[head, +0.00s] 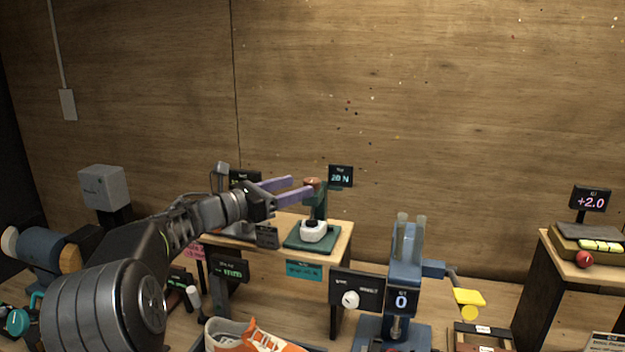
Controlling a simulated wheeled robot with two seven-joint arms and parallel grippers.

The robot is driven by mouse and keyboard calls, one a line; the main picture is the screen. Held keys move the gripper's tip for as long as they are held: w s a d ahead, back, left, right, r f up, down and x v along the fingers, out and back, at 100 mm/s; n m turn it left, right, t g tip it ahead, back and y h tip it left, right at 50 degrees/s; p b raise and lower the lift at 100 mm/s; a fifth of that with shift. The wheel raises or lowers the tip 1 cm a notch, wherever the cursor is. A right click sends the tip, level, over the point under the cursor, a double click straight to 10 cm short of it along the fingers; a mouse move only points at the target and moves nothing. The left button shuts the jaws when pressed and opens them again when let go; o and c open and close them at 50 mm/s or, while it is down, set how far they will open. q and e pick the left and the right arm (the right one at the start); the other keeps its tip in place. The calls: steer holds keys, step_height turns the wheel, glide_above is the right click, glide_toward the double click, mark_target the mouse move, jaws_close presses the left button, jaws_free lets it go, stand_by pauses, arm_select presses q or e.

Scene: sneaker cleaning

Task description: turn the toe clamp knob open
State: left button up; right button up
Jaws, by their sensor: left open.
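A reddish-brown knob (313,183) sits on top of a green clamp stand (320,208) on a small wooden table. A white block-like object (314,231) rests on the stand's green base, below the knob. A display (340,176) behind the knob reads "20 N". My left gripper (302,186) comes in from the left with its two purple fingers apart. Its fingertips are at about knob height, close to the knob's left side; I cannot tell if they touch it. Nothing shows between the fingers. My right gripper is not in view.
An orange and white sneaker (255,338) is at the bottom. A blue stand (403,285) with a "0" display is right of the table (341,248). A white dial (350,299) sits on a dark panel. Another table with a red ball (584,259) is at far right.

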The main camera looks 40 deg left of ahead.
mark_target(305, 184)
arm_select(q)
steer(key=p+x, duration=0.2)
steer(key=x, duration=0.3)
steer(key=shift+w+d, duration=0.1)
steer(key=shift+w, duration=0.3)
steer(key=shift+c, duration=0.5)
jaws_close()
